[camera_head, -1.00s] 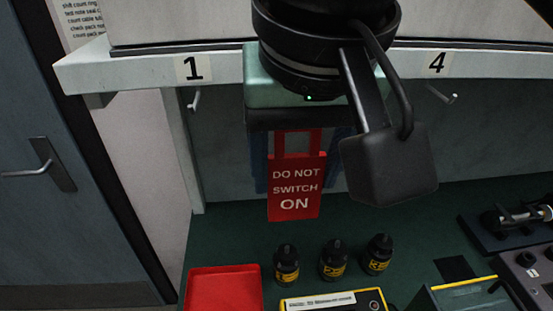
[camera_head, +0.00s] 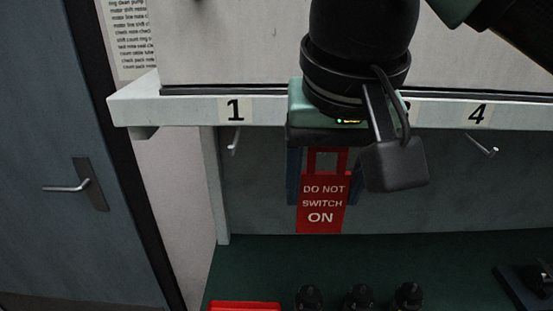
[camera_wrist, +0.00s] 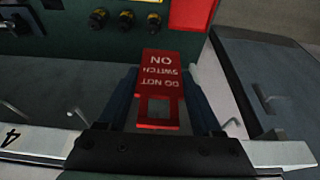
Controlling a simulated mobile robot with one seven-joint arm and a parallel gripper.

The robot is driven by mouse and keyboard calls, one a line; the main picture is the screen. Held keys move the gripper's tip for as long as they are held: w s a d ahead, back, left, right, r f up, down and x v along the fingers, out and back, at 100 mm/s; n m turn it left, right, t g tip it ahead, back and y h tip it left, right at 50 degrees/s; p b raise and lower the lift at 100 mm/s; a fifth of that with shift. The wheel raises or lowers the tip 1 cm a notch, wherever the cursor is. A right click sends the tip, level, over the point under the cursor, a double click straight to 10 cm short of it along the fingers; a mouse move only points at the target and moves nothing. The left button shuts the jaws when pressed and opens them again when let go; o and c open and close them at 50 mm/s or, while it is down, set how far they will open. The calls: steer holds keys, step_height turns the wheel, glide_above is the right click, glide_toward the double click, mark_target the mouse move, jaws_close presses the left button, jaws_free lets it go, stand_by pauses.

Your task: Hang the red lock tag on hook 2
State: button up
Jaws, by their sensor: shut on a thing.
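The red lock tag (camera_head: 322,205) reads "DO NOT SWITCH ON" and hangs upright below my gripper (camera_head: 324,172). The gripper's blue fingers stand on either side of the tag's square upper loop and are shut on it. In the wrist view the tag (camera_wrist: 160,68) shows upside down between the fingers (camera_wrist: 160,105), with its loop opening visible. The tag is in front of the panel under the shelf edge, right of hook 1 (camera_head: 235,140). Hook 2 and its label are hidden behind my gripper and wrist in the head view. I cannot make out hook 2 in the wrist view.
Hook 4 (camera_head: 483,146) is under its label at the right. The pale shelf edge (camera_head: 178,112) runs above the hooks. Another hook (camera_wrist: 76,112) shows left of the fingers in the wrist view. Several black-capped items stand on the green bench (camera_head: 265,262). A grey door is at left.

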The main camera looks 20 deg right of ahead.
mark_target(323, 155)
steer(key=shift+w+d+f+p, duration=0.1)
steer(key=shift+w+d+p, duration=0.15)
steer(key=shift+w, duration=0.65)
steer(key=shift+w+d+p, duration=0.1)
steer(key=shift+w+d, duration=0.15)
steer(key=shift+w, duration=0.6)
steer(key=shift+w+d+f, duration=0.2)
steer(key=shift+w+f, duration=0.4)
steer(key=o, duration=1.6)
steer(key=shift+c, duration=0.2)
steer(key=p+v, duration=0.9)
steer(key=v, duration=0.4)
steer(key=shift+p, duration=0.3)
steer(key=shift+s, duration=0.1)
steer(key=shift+f, duration=0.1)
